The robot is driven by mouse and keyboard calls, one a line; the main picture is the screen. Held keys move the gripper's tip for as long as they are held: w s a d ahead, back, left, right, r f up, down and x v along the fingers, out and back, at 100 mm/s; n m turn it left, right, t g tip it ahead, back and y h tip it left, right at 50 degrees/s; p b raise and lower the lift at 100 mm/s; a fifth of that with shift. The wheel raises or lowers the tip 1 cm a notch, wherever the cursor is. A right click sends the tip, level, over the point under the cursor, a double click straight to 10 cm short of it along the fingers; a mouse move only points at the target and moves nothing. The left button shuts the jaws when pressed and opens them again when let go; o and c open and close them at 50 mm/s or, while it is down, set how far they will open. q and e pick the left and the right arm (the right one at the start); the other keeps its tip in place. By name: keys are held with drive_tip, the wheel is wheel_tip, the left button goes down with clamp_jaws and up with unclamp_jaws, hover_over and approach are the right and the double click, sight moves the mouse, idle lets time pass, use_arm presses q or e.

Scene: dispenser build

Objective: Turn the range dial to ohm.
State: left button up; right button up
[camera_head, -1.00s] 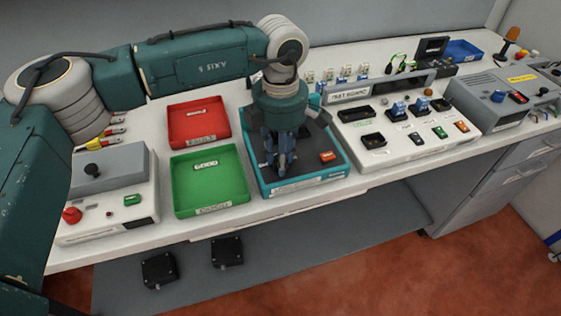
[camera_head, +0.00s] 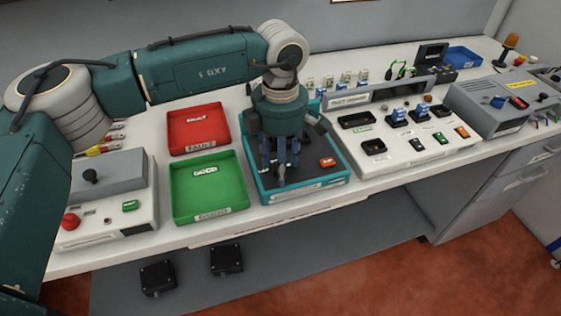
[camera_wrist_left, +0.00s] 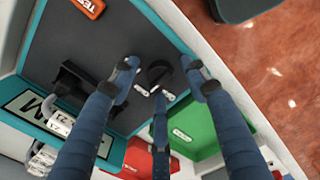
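The range dial (camera_wrist_left: 159,74) is a dark round knob on the grey face of the teal-rimmed tester (camera_wrist_left: 172,25), with small white labels beside it. What the labels say is too small to read. My left gripper (camera_head: 279,172) points down over the tester, and its fingers hide the dial in the head view. In the left wrist view its three blue fingers (camera_wrist_left: 158,80) are spread around the dial with gaps visible; I cannot tell whether any finger touches it. The orange test button (camera_head: 327,161) is to the right of the fingers. My right gripper is out of view.
A red tray (camera_head: 190,150) and a green tray (camera_head: 176,203) sit left of the tester. A grey control box (camera_head: 103,178) with a red button (camera_head: 70,221) is at far left. A white panel (camera_head: 400,156) with several slots and switches stands close on the right.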

use_arm(q)
wheel_tip(320, 180, up, 12)
idle(0.6)
